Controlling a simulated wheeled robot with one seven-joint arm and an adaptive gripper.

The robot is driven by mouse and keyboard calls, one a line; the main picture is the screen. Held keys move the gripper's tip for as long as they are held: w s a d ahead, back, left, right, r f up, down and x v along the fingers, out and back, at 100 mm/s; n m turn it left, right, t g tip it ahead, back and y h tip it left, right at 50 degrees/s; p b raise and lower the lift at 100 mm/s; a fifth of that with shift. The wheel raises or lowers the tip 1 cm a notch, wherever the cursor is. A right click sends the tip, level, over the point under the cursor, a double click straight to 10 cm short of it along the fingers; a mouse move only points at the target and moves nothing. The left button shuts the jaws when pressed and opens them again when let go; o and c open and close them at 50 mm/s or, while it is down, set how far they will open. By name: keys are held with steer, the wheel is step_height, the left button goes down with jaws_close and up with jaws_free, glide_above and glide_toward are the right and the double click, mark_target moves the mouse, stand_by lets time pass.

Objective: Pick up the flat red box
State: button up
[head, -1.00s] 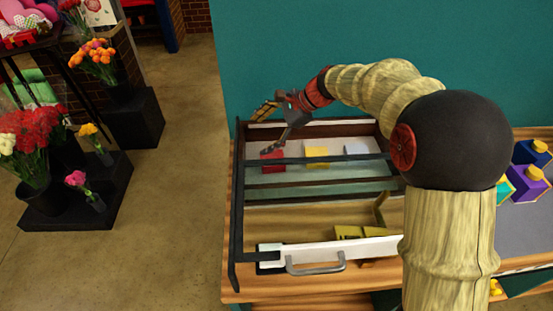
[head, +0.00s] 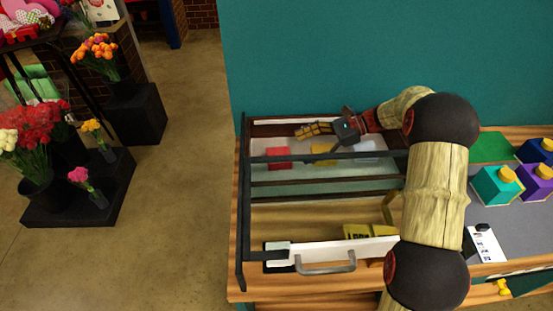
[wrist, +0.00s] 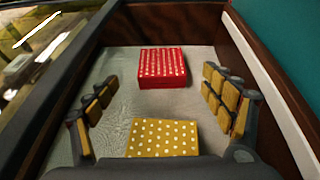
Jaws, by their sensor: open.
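The flat red box (head: 277,158) lies at the left of the open drawer (head: 262,217), on its pale floor. In the wrist view the red box (wrist: 163,68) has white dots and lies beyond my fingertips, roughly midway between them. My gripper (head: 318,144) is open and empty, low over the back of the drawer, to the right of the red box. In the wrist view my gripper (wrist: 160,103) has a yellow dotted box (wrist: 163,138) below and between its fingers. The yellow box is partly hidden by my gripper in the head view.
A pale box (head: 366,149) lies right of the yellow one. Dark bars (head: 325,182) cross the drawer, and dark walls (wrist: 275,75) close it in. A teal wall (head: 330,60) stands behind. Boxes with yellow tops (head: 497,184) stand on the right counter.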

steer(key=b+x, duration=0.1)
steer(key=x, duration=0.2)
steer(key=b+x, duration=0.1)
steer(key=x, duration=0.2)
steer(key=shift+w+d+f+b, duration=0.2)
steer(key=shift+f+b, duration=0.15)
steer(key=shift+a, duration=0.4)
steer(key=shift+c, duration=0.8)
steer(key=c, duration=1.1)
steer(key=shift+c, duration=0.4)
